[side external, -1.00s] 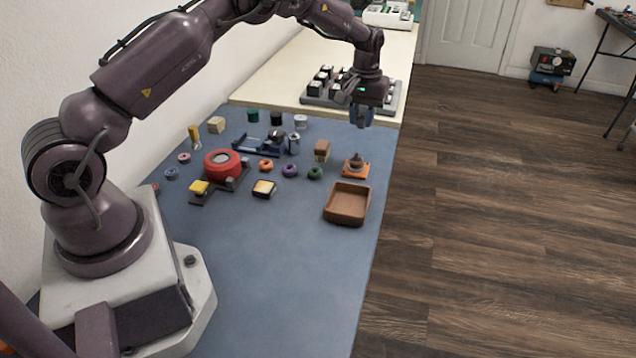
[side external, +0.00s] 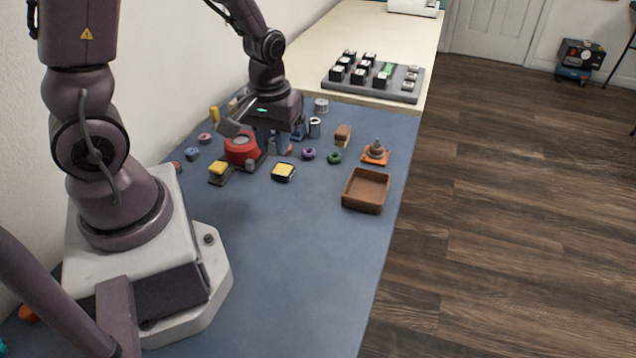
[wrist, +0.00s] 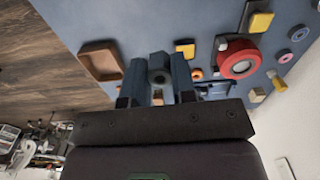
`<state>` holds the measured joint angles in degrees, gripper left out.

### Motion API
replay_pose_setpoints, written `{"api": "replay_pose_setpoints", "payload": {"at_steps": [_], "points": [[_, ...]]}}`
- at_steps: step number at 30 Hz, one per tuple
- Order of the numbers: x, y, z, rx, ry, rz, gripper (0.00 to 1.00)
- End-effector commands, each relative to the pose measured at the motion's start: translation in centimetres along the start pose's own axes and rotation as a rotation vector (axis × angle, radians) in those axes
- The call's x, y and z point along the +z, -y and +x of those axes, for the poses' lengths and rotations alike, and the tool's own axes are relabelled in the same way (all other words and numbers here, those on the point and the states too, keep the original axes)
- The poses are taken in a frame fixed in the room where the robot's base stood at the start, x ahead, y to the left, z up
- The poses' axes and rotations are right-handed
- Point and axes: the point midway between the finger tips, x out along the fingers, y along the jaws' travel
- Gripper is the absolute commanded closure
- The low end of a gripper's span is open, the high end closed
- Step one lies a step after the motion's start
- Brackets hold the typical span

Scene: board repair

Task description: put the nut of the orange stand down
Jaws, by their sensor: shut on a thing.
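The orange stand (side external: 375,157), a flat orange base with a grey post or part on top, stands on the blue mat behind the brown tray. In the wrist view my gripper (wrist: 158,85) is shut on a grey nut (wrist: 160,75) with a dark hole, held between the two blue-grey fingers. In the side view the nut is small and mostly hidden by the fingers. I cannot tell its height above the mat.
The red round part (side external: 240,147), yellow-topped blocks (side external: 283,171), a purple ring (side external: 308,154) and a green ring (side external: 334,157) lie close by. The brown tray (side external: 366,191) is empty. A grey tray (side external: 405,83) of dark blocks stands behind. The front mat is clear.

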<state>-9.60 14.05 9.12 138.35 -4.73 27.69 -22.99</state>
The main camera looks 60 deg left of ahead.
Motion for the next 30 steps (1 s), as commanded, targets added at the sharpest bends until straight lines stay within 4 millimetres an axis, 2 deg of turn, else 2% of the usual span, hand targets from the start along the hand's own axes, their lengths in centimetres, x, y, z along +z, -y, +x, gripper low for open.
{"api": "replay_pose_setpoints", "payload": {"at_steps": [3, 7, 11, 20, 24, 30], "points": [[2.0, 1.2, 0.9, -0.001, 0.002, -0.006, 0.92], [2.8, 1.7, 1.6, -0.002, 0.002, -0.01, 0.92], [0.7, 0.7, 2.5, -0.003, 0.002, -0.009, 0.92], [-5.9, -2.6, 5.8, -0.002, 0.003, -0.01, 0.92], [-7.6, -3.5, 8.5, -0.003, 0.007, -0.01, 0.92], [-9.3, -4.4, 10.6, -0.001, 0.003, -0.009, 0.92]]}}
